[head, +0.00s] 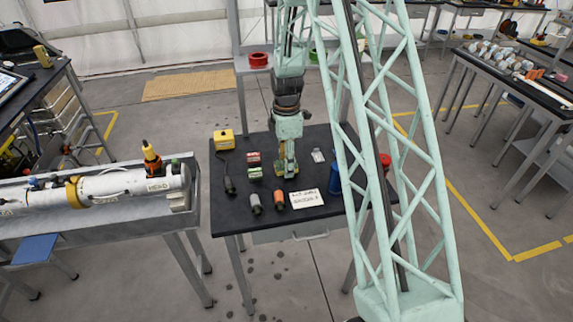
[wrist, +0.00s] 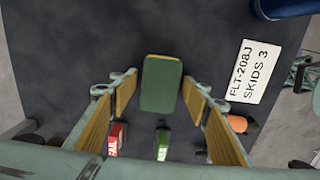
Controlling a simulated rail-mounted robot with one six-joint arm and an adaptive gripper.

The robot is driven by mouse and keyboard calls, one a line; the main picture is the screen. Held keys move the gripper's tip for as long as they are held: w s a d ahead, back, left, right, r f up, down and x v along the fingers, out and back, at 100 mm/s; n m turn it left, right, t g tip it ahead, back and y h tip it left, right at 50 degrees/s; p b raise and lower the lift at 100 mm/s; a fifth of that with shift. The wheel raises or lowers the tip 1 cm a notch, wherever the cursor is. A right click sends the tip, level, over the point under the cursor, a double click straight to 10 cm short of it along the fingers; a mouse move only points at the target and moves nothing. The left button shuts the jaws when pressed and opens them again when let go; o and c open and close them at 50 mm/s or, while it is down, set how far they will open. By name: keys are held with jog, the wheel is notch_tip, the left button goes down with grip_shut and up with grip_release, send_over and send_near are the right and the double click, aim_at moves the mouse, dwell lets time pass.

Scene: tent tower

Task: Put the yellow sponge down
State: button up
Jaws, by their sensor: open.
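The sponge (wrist: 161,84) shows in the wrist view as a green-faced block with a thin yellow edge. It is between the tips of my gripper (wrist: 158,78), with a gap to the finger on each side. My gripper is open, its two yellow-padded fingers spread. In the head view my gripper (head: 286,172) points down over the middle of the black table (head: 240,208). I cannot pick out the sponge there. The sponge appears to be at the tabletop, but its underside is hidden.
A red box (head: 254,159), a green box (head: 255,173), grey and orange cylinders (head: 279,199) and a white card (head: 306,198) are close by. A blue bottle (head: 334,180) stands right, a yellow case (head: 224,139) back left. The table's front left is clear.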

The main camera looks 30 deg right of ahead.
notch_tip(320, 180, up, 12)
jog(key=shift+p, duration=0.35)
dwell(0.5)
jog(key=shift+r, duration=0.1)
dwell(0.4)
jog(key=s+a+r+m+t, duration=0.1)
jog(key=s+a+r+m, duration=0.1)
jog(key=s+a+r, duration=0.35)
jog(key=s+a+r+m, duration=0.3)
jog(key=s+r, duration=0.4)
jog(key=r, duration=0.4)
jog(key=s+a+r+m+t, duration=0.1)
jog(key=s+a+r+m, duration=0.1)
jog(key=s+a+r, duration=0.5)
jog(key=s+a+r+m, duration=0.1)
jog(key=s+r+m, duration=0.1)
jog(key=s, duration=0.6)
jog(key=s+a+r+m+t, duration=0.1)
jog(key=s+a+r+m, duration=0.1)
jog(key=s, duration=0.5)
jog(key=s+a+r+m+t, duration=0.1)
jog(key=s+r+m, duration=0.2)
jog(key=s, duration=0.5)
jog(key=shift+s+a+m, duration=0.3)
jog(key=shift+s, duration=0.05)
